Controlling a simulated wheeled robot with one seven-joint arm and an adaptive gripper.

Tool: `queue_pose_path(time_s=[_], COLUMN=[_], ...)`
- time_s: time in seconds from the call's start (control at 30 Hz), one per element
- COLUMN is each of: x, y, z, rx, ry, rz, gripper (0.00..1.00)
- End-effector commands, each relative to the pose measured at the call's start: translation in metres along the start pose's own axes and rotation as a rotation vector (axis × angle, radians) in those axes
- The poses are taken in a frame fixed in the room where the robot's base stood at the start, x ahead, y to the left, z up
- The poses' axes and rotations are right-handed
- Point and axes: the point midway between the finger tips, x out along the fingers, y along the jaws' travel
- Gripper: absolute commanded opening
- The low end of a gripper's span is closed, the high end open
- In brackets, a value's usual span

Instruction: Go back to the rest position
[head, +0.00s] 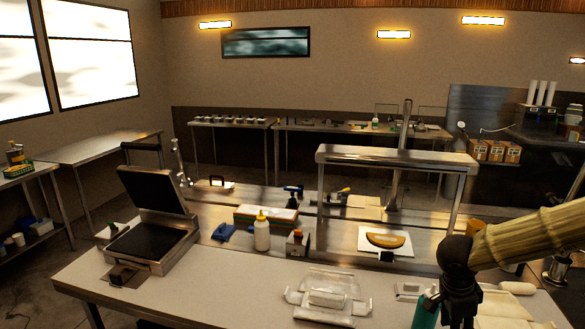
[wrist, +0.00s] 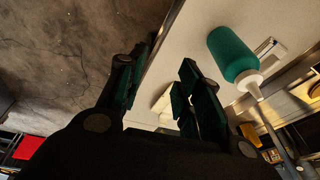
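My gripper (head: 460,312) is at the lower right of the head view, over the near table. In the wrist view my gripper (wrist: 160,92) has its two dark fingers spread apart, with nothing held between them. A teal squeeze bottle (head: 425,308) stands close to the left of the gripper in the head view. It also shows in the wrist view (wrist: 232,52), with a white cap, apart from the fingers. A griddle (head: 150,245) stands with its lid raised at the table's left. A folded yellow-brown tortilla-like piece (head: 386,240) lies on a white board.
A clear container (head: 328,298) sits at the front of the table (head: 225,290). A metal shelf frame (head: 395,157) rises at the back right. The front left tabletop is bare.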

Motion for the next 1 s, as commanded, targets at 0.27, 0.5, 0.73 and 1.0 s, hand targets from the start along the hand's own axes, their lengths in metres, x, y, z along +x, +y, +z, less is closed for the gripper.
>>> queue_pose_path(time_s=[0.27, 0.5, 0.73, 1.0], x=[0.1, 0.181, 0.253, 0.324], y=[0.018, 0.05, 0.101, 0.2], z=[0.023, 0.062, 0.114, 0.178], rx=[-0.256, -0.555, -0.867, -1.236], ry=[0.172, 0.233, 0.194, 0.03], rz=[-0.074, -0.143, -0.185, -0.187], gripper=[0.35, 0.35, 0.35, 0.35])
